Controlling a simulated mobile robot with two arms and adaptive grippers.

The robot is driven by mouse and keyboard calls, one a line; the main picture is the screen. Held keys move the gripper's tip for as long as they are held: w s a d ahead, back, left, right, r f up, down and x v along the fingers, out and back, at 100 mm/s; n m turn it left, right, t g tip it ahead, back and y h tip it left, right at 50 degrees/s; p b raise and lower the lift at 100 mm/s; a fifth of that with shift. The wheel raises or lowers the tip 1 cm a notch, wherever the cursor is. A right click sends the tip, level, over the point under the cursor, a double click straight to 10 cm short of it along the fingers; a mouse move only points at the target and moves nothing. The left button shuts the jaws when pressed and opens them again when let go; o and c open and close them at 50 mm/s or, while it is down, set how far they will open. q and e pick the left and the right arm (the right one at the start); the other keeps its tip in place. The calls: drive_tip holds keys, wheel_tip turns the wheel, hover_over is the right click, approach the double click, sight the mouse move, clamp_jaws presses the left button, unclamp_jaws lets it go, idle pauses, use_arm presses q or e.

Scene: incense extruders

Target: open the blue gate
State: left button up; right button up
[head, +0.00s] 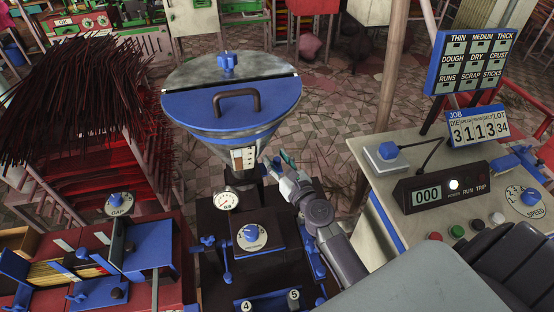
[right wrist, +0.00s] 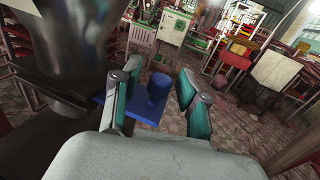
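The blue gate (right wrist: 132,106) is a flat blue plate with an upright round blue knob (right wrist: 157,90), at the neck under the hopper. In the right wrist view the knob stands between the two teal-padded fingers of my right gripper (right wrist: 160,92), with gaps showing on both sides. My right gripper is open. In the head view my right gripper (head: 283,165) is at the right side of the neck below the blue-lidded hopper (head: 232,105); the gate is mostly hidden there. My left gripper is not in view.
A dark machine body with a gauge (head: 227,201) and a dial (head: 250,236) stands below the hopper. A control desk (head: 362,160) with a counter box (head: 436,191) is at the right. Red racks of dark sticks (head: 75,90) stand at the left.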

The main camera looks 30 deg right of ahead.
clamp_jaws()
drive_tip(key=d, duration=0.2)
drive_tip(key=s+d, duration=0.1)
drive_tip(key=d, duration=0.2)
drive_tip(key=shift+s+b, duration=0.15)
drive_tip(key=shift+b, duration=0.25)
drive_tip(key=shift+a, duration=0.1)
drive_tip(key=shift+o, duration=1.1)
unclamp_jaws()
drive_tip(key=shift+s, duration=0.1)
drive_tip(key=s, duration=1.2)
